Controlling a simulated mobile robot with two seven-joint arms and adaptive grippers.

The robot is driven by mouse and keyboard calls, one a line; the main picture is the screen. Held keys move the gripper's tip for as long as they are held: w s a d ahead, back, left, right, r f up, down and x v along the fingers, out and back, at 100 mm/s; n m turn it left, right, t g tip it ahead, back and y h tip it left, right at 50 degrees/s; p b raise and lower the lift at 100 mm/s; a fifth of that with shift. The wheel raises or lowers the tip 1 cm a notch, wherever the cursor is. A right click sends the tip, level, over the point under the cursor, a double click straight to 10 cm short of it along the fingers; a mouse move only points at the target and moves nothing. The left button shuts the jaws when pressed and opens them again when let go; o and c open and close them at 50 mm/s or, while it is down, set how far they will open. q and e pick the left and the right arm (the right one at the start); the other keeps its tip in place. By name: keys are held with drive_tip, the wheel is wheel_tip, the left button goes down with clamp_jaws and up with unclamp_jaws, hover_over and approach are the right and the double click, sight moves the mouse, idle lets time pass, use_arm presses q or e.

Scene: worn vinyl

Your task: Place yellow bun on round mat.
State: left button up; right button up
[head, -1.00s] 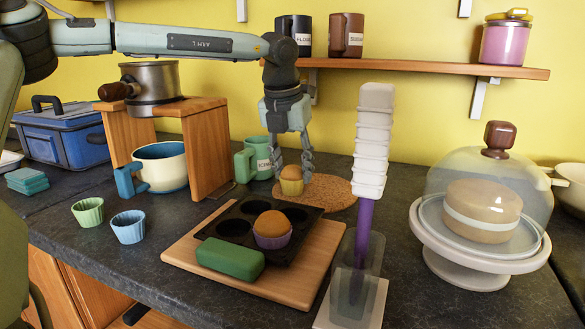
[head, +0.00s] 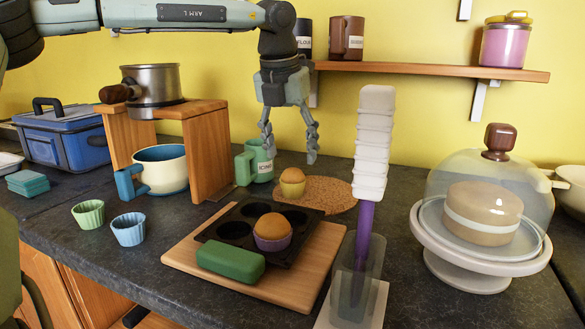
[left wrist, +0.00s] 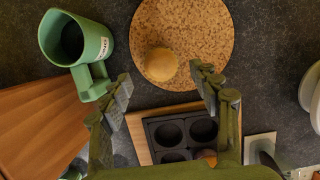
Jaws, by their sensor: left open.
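The yellow bun (head: 292,182), a brown-topped muffin in a yellow cup, sits upright on the round cork mat (head: 333,194), near the mat's left edge. In the left wrist view the bun (left wrist: 161,64) also lies within the mat's outline (left wrist: 190,25). My left gripper (head: 290,155) is open and empty above the bun, apart from it. Its spread fingers (left wrist: 162,95) show in the left wrist view with nothing between them. My right gripper is not in view.
A purple-cupped bun (head: 272,232) sits in the dark muffin tin (head: 231,228) on a wooden board (head: 307,273). A green mug (head: 256,161) stands left of the mat. A tall white stack on a purple handle (head: 372,150) rises right of it. A shelf (head: 430,69) is behind.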

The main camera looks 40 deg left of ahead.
use_arm(q)
drive_tip(key=v, duration=0.7)
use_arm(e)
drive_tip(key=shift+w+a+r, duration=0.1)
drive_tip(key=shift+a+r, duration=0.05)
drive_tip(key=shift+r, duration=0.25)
